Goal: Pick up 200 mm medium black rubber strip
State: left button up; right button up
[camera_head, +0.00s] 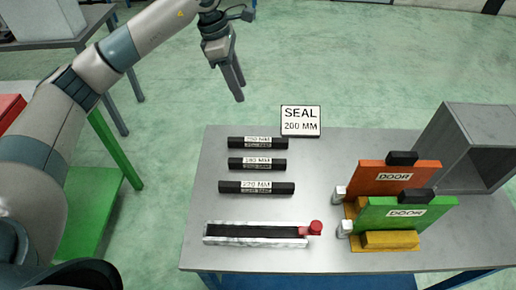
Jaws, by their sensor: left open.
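Three black strips lie apart in a column on the grey table. The back strip (236,142) has a white label that seems to read 200 MM, though the print is small. The middle strip (236,162) has a label whose first digits are hard to read. The front strip (228,187) is the longest and its label reads about 220 MM. A sign (300,120) behind them reads SEAL 200 MM. My left gripper (240,98) is open and empty, pointing down beyond the table's back edge, above and behind the strips. My right gripper is not in view.
A white-edged channel with a black inside (255,232) and a red knob (315,227) lies at the front. Orange (370,178) and green (380,215) DOOR panels stand at the right, near a grey open box (465,150). Bare tabletop surrounds the strips.

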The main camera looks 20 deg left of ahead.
pick_arm(q)
notch_tip(320, 180, down, 4)
jog(key=b, duration=0.3)
jog(key=shift+f, duration=0.1)
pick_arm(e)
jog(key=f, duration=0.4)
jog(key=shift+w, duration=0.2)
pick_arm(q)
jog(key=p, duration=0.5)
send_over(252, 141)
notch_tip(252, 141, down, 11)
jog(key=shift+s, duration=0.1)
jog(key=shift+f, duration=0.4)
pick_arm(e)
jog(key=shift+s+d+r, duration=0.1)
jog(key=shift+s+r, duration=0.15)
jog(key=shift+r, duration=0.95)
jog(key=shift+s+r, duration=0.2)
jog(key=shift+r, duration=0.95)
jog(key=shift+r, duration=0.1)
